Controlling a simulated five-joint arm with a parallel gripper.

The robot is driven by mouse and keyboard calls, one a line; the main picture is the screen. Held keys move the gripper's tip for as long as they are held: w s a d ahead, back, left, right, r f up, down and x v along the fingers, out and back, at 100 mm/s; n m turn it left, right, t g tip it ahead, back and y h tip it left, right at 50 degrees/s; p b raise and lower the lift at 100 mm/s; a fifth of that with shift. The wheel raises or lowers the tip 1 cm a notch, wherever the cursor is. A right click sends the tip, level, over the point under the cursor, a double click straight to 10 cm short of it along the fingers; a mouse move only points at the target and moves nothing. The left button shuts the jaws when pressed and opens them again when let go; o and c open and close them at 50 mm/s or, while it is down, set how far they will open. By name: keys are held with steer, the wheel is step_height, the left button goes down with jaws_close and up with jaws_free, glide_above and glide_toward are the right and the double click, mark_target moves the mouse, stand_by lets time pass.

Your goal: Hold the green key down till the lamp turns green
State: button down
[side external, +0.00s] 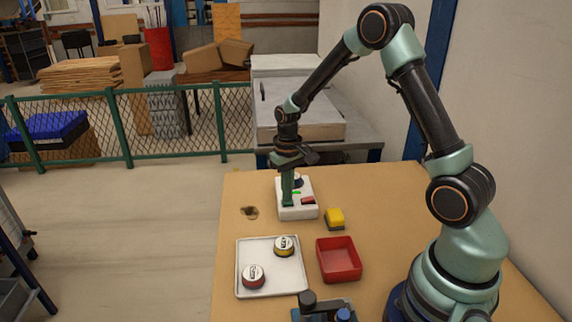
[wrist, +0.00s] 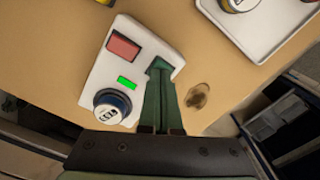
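A white test box (side external: 298,212) stands on the table; it also fills the middle of the wrist view (wrist: 98,72). On it are a red key (wrist: 123,46), a small lamp (wrist: 126,83) lit bright green, and a round blue-rimmed meter (wrist: 112,106) with a white top. My gripper (wrist: 160,72) points down with its green fingers together and nothing visible between them. Its tips are at the box's end beside the red key, where the green key lies mostly hidden under them. In the side view my gripper (side external: 288,203) reaches the box top; the key's depth cannot be seen.
A white tray (side external: 243,287) holds a red-rimmed meter (side external: 253,276) and a yellow-rimmed meter (side external: 284,246). A red bin (side external: 340,274) and a yellow block (side external: 335,218) stand to the right. A dark mark (side external: 249,212) is on the table left of the box.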

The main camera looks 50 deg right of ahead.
steer(key=shift+r, duration=3)
steer(key=shift+r, duration=0.1)
steer(key=shift+s+a+r, duration=0.1)
steer(key=shift+a+r, duration=0.05)
steer(key=shift+r, duration=0.2)
steer(key=s+a+r+n+t, duration=0.3)
steer(key=s+a+r+t, duration=0.2)
steer(key=s+a+r, duration=0.5)
steer(key=s+r, duration=0.3)
steer(key=shift+r+t, duration=0.15)
steer(key=shift+t, duration=0.15)
